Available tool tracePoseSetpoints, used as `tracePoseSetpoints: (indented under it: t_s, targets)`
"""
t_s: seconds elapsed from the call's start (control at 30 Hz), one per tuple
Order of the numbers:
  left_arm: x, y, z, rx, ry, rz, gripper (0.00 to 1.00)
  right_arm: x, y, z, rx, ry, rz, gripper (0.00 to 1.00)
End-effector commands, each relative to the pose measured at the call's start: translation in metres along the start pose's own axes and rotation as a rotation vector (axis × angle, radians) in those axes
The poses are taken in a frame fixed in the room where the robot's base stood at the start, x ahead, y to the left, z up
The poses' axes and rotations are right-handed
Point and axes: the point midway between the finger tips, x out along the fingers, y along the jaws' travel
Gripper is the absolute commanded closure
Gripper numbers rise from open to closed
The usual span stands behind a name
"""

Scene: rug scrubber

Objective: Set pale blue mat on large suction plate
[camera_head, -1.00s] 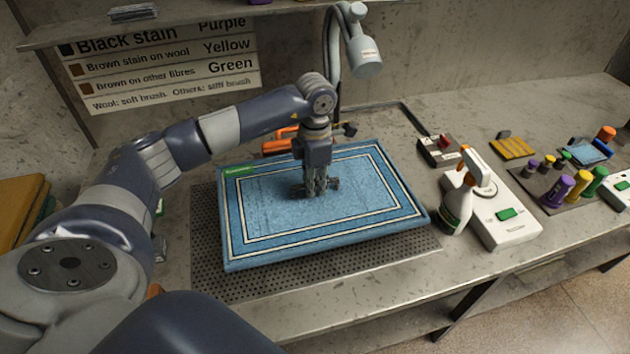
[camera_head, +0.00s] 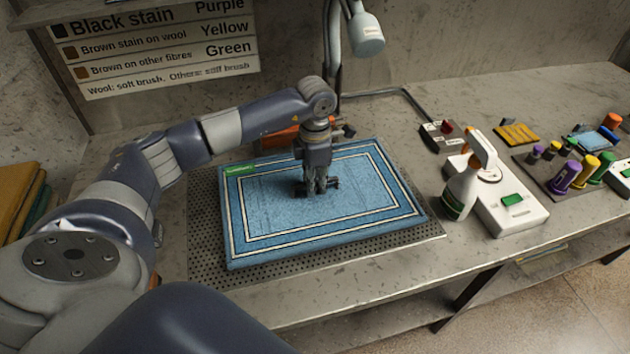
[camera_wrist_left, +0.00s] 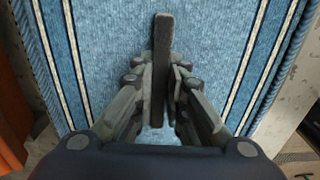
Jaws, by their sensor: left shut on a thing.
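The pale blue mat (camera_head: 375,190), with white border lines and a green label at its far left corner, lies over the large perforated suction plate (camera_head: 205,240). Plate shows along the mat's left, front and right sides. Whether the mat touches the plate everywhere I cannot tell. My left gripper (camera_head: 317,188) points down at the mat's middle and is shut on a dark bar-like handle (camera_wrist_left: 162,60), which stands out over the blue pile in the left wrist view. My right gripper is not in view.
A white spray bottle with an orange trigger (camera_head: 465,185) stands right of the plate beside a white box with a green button (camera_head: 512,205). Coloured bottles (camera_head: 575,175) stand farther right. A lamp (camera_head: 365,35) and an orange object (camera_head: 283,138) are behind the mat.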

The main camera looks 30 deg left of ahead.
Motion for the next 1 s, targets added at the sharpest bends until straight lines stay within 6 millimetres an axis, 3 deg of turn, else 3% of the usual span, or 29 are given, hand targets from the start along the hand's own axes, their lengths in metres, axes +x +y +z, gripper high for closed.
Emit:
tracePoseSetpoints:
  t_s: [1.0]
  targets:
    - [0.009,0.001,0.0,0.0,-0.002,0.001,1.0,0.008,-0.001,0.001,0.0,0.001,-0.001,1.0]
